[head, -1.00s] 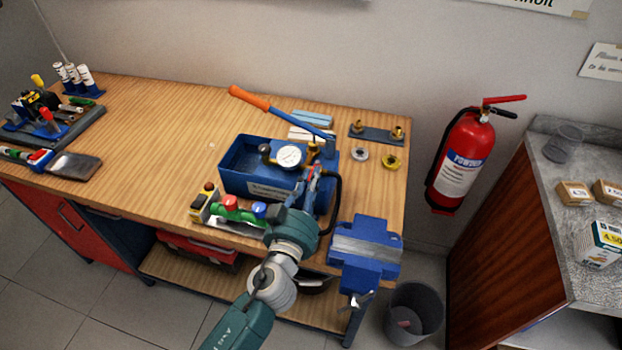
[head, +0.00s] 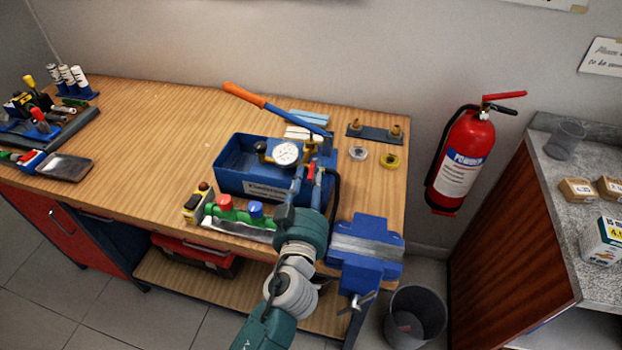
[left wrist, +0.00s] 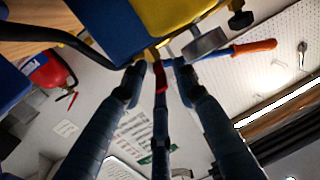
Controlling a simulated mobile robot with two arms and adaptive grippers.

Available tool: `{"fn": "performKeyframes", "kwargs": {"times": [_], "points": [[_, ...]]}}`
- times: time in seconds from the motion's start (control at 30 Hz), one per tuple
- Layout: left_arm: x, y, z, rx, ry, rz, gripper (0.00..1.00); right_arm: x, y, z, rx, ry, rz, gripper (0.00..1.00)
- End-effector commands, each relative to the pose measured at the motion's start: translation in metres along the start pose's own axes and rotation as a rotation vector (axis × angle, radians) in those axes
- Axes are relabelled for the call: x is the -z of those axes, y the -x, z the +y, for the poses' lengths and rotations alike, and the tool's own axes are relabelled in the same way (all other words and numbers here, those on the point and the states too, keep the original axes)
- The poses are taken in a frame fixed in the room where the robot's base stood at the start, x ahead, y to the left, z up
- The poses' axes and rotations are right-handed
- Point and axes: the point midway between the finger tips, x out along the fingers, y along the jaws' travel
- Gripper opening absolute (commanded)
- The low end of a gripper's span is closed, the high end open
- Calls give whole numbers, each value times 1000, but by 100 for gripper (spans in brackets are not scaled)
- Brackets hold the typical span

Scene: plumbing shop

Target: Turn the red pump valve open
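The blue test pump (head: 235,180) stands on the workbench, with a round gauge (head: 286,152) and an orange-handled lever (head: 245,94). Its small red valve handle (head: 311,169) is at the right of the pump, partly hidden by my gripper. My left gripper (head: 305,178) is at the valve, its fingers pointing toward the pump. In the left wrist view the red valve handle (left wrist: 160,78) shows between the spread fingertips of the left gripper (left wrist: 160,75), with narrow gaps on both sides. Contact cannot be made out. My right gripper is out of view.
A blue vise (head: 365,248) sits at the bench's front right corner, close to my arm. A manifold with red and blue knobs (head: 240,212) lies left of my wrist. A fire extinguisher (head: 464,160) hangs on the wall.

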Motion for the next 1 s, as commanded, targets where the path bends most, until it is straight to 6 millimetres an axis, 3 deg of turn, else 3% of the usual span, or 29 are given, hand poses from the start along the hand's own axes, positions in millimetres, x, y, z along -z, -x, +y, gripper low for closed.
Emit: {"fn": "performKeyframes", "kwargs": {"times": [0.17,0.6,0.8,1.0], "points": [[-2,15,0,0,2,-3,30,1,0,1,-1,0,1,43],[-1,101,0,0,0,-4,30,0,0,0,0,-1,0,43],[0,118,0,1,-1,0,30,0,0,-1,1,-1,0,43],[1,120,0,0,0,1,30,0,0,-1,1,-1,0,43]]}}
